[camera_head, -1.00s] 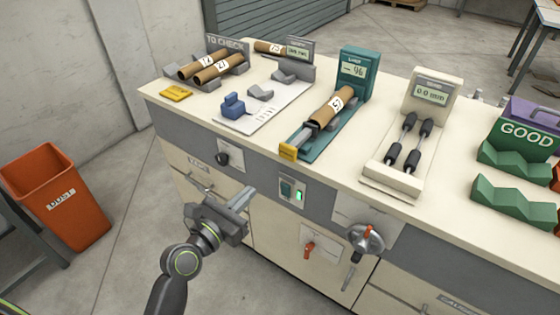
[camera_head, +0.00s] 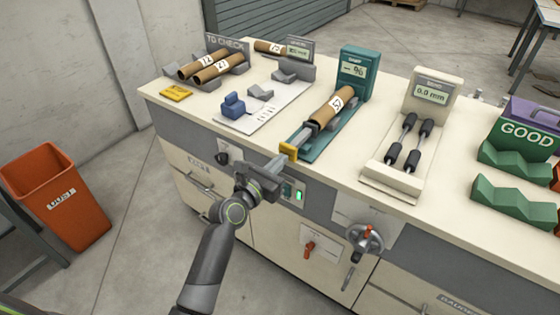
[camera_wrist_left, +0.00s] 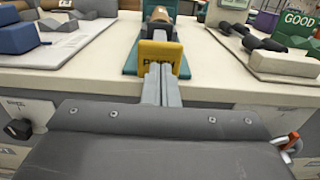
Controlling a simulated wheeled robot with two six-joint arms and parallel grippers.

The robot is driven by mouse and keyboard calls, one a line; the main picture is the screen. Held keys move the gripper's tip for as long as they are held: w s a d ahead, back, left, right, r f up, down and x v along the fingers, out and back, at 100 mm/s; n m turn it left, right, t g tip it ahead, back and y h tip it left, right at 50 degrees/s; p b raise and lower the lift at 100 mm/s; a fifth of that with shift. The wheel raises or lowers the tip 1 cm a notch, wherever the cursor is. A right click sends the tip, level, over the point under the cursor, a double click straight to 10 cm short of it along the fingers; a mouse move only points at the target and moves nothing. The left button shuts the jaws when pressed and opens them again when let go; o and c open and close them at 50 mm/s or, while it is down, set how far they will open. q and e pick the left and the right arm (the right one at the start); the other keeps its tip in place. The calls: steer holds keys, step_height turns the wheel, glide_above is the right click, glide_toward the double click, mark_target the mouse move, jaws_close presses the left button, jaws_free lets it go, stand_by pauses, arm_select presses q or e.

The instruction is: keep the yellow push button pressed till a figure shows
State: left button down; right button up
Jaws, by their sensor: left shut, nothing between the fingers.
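The yellow push button (camera_head: 289,149) sits at the front end of the teal tester (camera_head: 322,137). In the left wrist view it is a yellow plate (camera_wrist_left: 160,52) with dark lettering, partly hidden by my fingers. My left gripper (camera_head: 280,161) is shut and empty, its fingertips right at the button's front face. I cannot tell whether they touch or press it. A brown cardboard tube (camera_head: 333,105) with a white number label lies on the tester. The tester's display (camera_head: 354,68) shows a dash and a percent sign, no figure. My right gripper is not in view.
A cream gauge (camera_head: 433,92) reading 0.0 mm stands to the right, beside green GOOD racks (camera_head: 515,203). Tubes lie in the TO CHECK rack (camera_head: 215,68). A crank handle (camera_head: 366,238) and a lit green switch (camera_head: 299,196) are on the counter's front.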

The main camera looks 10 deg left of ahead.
arm_select(q)
steer(key=shift+w+d, duration=0.1)
steer(key=shift+w, duration=0.2)
